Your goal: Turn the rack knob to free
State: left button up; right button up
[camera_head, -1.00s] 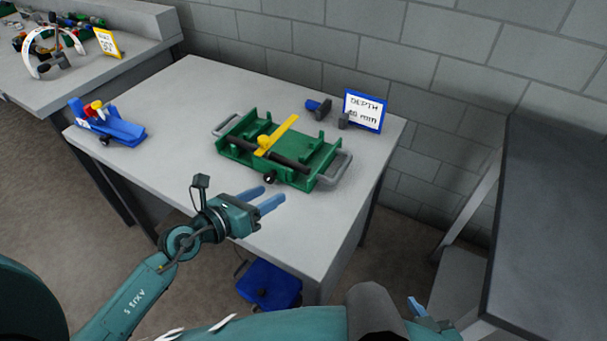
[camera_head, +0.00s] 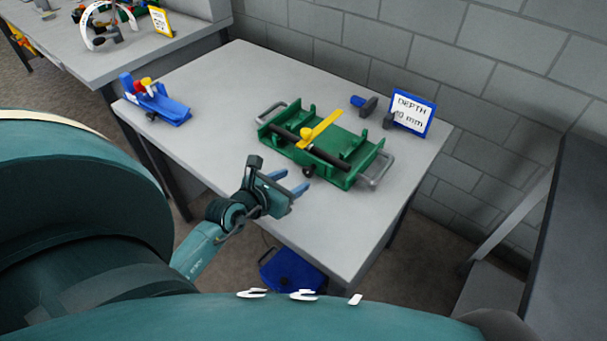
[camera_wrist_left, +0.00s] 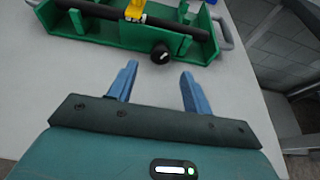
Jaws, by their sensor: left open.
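The green rack (camera_head: 345,171) lies on the grey table, with a black bar (camera_head: 330,157) along it and a yellow lever (camera_head: 322,130) across the bar. The small black rack knob (camera_head: 308,171) sits on the rack's near side. In the left wrist view the knob (camera_wrist_left: 160,54) shows a light mark on its face, just beyond the fingertips and between their lines. My left gripper (camera_head: 292,181) is open and empty, short of the rack's near side. Its blue fingers also show in the left wrist view (camera_wrist_left: 158,78), apart from the knob. My right gripper is not in view.
A blue fixture (camera_head: 160,104) with red and yellow parts stands at the table's left. A blue-framed depth sign (camera_head: 411,114) and a blue-and-black tool (camera_head: 366,104) are behind the rack. A blue object (camera_head: 290,272) is below the table's front edge.

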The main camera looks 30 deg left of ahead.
aim_at(306, 174)
pick_arm(q)
jog(key=x, duration=0.5)
jog(key=shift+w, duration=0.1)
jog(key=c, duration=1)
jog(key=shift+o, duration=0.2)
